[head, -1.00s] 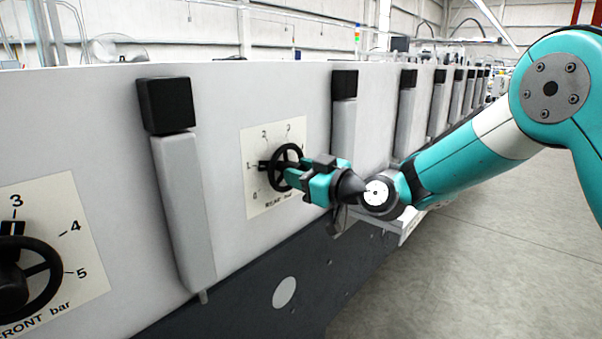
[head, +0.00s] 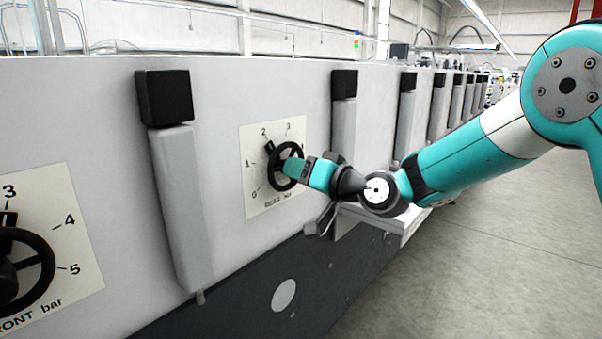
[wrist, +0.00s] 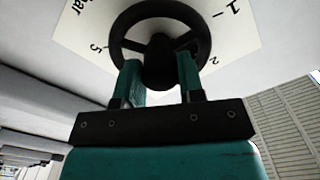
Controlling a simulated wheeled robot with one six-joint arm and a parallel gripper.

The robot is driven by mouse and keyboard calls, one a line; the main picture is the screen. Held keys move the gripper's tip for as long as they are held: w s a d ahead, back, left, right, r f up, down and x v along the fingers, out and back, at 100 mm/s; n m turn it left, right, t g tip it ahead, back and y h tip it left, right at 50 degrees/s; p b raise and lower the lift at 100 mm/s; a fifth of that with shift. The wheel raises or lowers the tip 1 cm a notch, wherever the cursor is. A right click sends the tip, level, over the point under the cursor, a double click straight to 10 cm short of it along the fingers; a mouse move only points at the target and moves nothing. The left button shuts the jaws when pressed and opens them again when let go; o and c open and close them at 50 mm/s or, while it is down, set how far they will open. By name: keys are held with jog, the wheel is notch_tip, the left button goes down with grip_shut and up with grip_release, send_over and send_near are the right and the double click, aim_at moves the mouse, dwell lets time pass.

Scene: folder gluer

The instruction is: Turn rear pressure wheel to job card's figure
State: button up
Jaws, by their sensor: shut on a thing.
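The rear pressure wheel (head: 273,168) is a black handwheel on a white dial plate (head: 255,202) on the machine's side. In the head view its black pointer block (head: 269,147) is beside the figure 2, at the wheel's upper left. My gripper (head: 291,168) is at the wheel's front and hides part of its rim and hub. In the wrist view the wheel (wrist: 160,9) is close ahead, with my two teal fingers (wrist: 160,78) on either side of its dark hub. The fingers are shut on the wheel. No job card shows.
The front wheel (head: 45,262) and its dial, marked bar, are at the lower left. Grey upright handles with black caps stand out from the panel on both sides of the rear dial (head: 180,190) (head: 343,125). Clear floor (head: 480,260) lies at the right.

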jog(key=m+p, duration=0.1)
jog(key=m, duration=0.4)
jog(key=shift+r+m, duration=0.1)
jog(key=shift+m, duration=0.3)
jog(key=m+p, duration=0.2)
jog(key=m, duration=0.3)
jog(key=shift+p, duration=0.35)
jog(key=o, duration=0.9)
jog(key=b+v, duration=0.6)
jog(key=v, duration=1.1)
jog(key=shift+s+d, duration=0.2)
